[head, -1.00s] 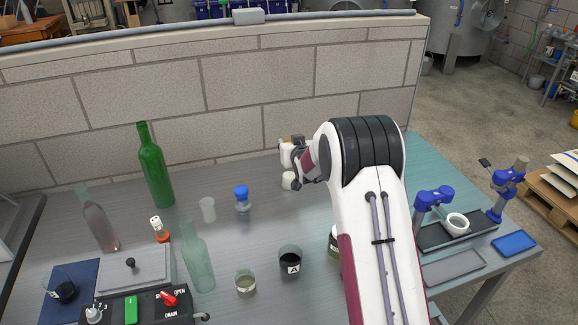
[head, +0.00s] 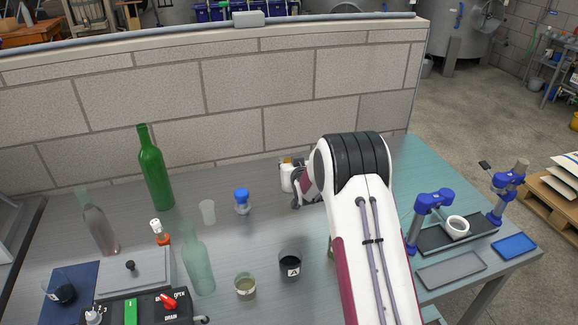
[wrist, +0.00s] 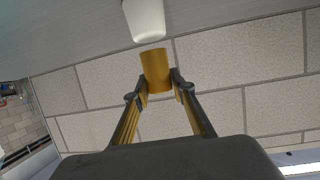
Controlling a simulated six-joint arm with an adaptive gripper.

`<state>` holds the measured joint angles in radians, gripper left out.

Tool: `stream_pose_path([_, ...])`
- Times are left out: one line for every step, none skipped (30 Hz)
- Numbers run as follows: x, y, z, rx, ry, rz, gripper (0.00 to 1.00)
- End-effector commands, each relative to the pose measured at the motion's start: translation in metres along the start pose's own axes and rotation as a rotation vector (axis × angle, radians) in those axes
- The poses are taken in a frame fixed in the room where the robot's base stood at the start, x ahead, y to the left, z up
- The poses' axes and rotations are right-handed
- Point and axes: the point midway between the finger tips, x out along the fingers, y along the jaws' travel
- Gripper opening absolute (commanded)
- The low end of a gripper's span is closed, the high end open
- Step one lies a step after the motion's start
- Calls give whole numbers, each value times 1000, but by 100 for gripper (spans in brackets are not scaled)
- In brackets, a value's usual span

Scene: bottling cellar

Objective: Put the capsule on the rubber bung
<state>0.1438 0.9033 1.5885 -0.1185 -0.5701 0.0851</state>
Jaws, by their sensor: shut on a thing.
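The capsule is a gold-yellow cylinder (wrist: 155,68) in the wrist view. My gripper (wrist: 161,88) is shut on it, one finger on each side, and its far end sticks out past the fingertips. The rubber bung (wrist: 145,20) is a pale, slightly tapered piece at the top of the wrist view, close beyond the capsule's end. I cannot tell whether they touch. In the head view my gripper (head: 297,178) is above the back of the bench, left of my arm. Pale shapes there overlap, so bung and gripper are hard to separate.
A blue-capped jar (head: 242,200), a frosted cup (head: 208,211), a green bottle (head: 153,168) and clear bottles stand to the left. A dark cup (head: 289,265) and a beige cup (head: 245,286) are in front. Blue clamp stands (head: 430,205) are at right. The block wall (head: 200,110) is close behind.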

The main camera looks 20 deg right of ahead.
Motion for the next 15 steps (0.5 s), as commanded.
stream_pose_path([2, 0, 6, 0, -2, 0, 19])
stream_pose_path([3, 0, 8, 0, -2, 0, 19])
stream_pose_path([4, 0, 10, 0, -1, 0, 19])
stream_pose_path([4, 0, 12, 0, -1, 0, 19])
stream_pose_path([4, 0, 12, 0, 0, 0, 19])
stream_pose_path([5, 0, 13, 0, 0, 0, 19])
stream_pose_path([5, 0, 13, 0, 1, 0, 19])
stream_pose_path([5, 0, 13, 0, 1, 0, 19])
stream_pose_path([5, 0, 13, 0, 1, 0, 19])
stream_pose_path([5, 0, 13, 0, 1, 0, 19])
stream_pose_path([5, 0, 13, 0, 0, 0, 19])
stream_pose_path([5, 0, 13, 0, 0, 0, 19])
stream_pose_path([5, 0, 13, 0, 0, 0, 19])
stream_pose_path([5, 0, 13, 0, 0, 0, 19])
stream_pose_path([5, 0, 14, 0, 0, 0, 19])
